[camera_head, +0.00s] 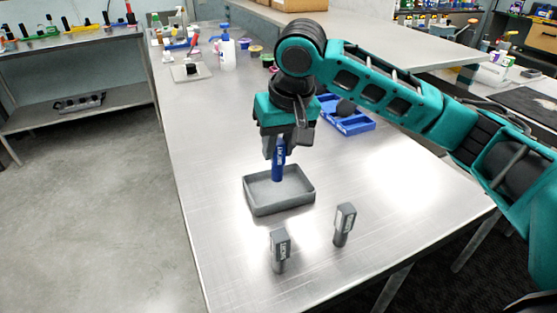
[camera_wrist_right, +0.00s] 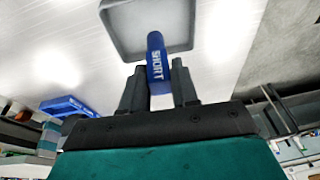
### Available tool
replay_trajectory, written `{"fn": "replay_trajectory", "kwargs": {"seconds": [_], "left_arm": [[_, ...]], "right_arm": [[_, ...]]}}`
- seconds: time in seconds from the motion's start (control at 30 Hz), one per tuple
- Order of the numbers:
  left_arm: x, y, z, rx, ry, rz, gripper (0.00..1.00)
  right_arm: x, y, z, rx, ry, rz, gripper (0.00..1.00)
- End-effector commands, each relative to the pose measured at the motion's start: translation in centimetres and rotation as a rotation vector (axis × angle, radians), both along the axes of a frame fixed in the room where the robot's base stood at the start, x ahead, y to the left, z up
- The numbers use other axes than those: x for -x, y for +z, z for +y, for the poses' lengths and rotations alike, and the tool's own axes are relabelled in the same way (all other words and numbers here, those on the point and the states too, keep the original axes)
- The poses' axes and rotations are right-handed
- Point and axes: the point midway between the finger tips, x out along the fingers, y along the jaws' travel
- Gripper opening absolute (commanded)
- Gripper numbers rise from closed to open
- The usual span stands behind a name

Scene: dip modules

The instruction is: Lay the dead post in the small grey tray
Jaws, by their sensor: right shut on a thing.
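My right gripper (camera_head: 275,148) is shut on a blue post (camera_head: 278,167) and points down over the small grey tray (camera_head: 307,200). The post hangs upright, its lower end appearing inside the tray's outline; I cannot tell whether it touches the tray floor. In the right wrist view the blue post (camera_wrist_right: 156,58) is between the fingers (camera_wrist_right: 157,80) and carries white lettering that looks like "SHORT". The grey tray (camera_wrist_right: 113,30) lies beyond it there. No other object shows in the tray. My left gripper is not in view.
Two dark grey modules with labelled heads, one left (camera_head: 279,250) and one right (camera_head: 344,225), stand in front of the tray. A blue compartment tray (camera_head: 352,126) lies behind my right arm. A white bottle (camera_head: 227,50) and small tubs stand farther back. The table left of the tray is clear.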

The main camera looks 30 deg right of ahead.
Motion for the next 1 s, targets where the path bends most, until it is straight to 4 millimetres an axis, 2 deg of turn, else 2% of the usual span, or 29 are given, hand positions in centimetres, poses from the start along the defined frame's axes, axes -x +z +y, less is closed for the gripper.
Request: {"fn": "replay_trajectory", "kwargs": {"seconds": [0.1,0.2,0.57,0.6,0.83,1.0], "left_arm": [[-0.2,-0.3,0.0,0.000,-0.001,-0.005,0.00],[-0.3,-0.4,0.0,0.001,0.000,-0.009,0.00],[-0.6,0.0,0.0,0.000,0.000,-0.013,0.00],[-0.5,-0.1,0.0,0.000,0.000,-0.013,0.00],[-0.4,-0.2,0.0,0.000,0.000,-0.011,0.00],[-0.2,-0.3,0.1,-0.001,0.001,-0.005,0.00]], "right_arm": [[0.1,-2.2,0.0,0.001,0.000,0.005,0.00],[0.1,-3.3,0.0,0.001,0.000,0.002,0.00],[0.1,-3.5,0.0,-0.001,0.001,0.002,0.00],[0.0,-3.6,0.0,-0.001,0.001,0.001,0.32],[0.0,-3.6,0.0,-0.001,0.001,0.001,0.54],[0.0,-3.6,0.0,-0.001,0.001,0.001,0.55]]}}
